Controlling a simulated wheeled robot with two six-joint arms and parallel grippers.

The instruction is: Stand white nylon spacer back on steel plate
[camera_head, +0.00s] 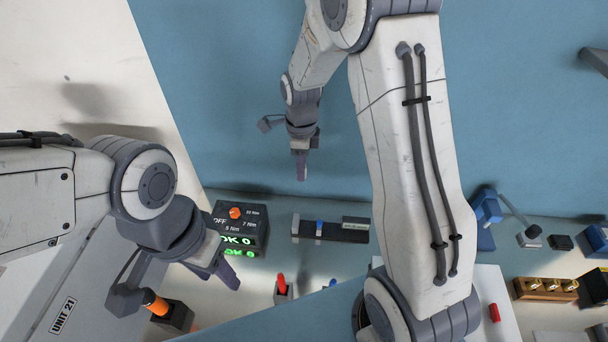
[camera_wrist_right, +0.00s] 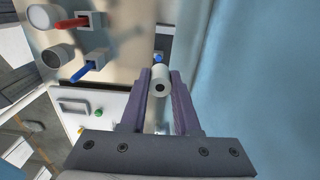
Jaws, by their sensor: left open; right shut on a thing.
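The white nylon spacer (camera_wrist_right: 161,81), a short white cylinder with a dark hole in its end, is between the fingers of my right gripper (camera_wrist_right: 162,88) in the right wrist view. My right gripper (camera_head: 302,168) is shut on it, raised in front of the blue wall in the head view. The spacer cannot be made out in the head view. My left gripper (camera_head: 228,272) is open and empty, left of centre, close to the torque display box. I cannot tell which surface is the steel plate.
A black display box (camera_head: 238,228) with an orange knob stands at left. Right of it is a dark rail fixture (camera_head: 330,230). A red-handled tool (camera_head: 282,286) and an orange-handled tool (camera_head: 157,305) stand in holders. A wooden block (camera_head: 545,289) and blue fixtures are at right.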

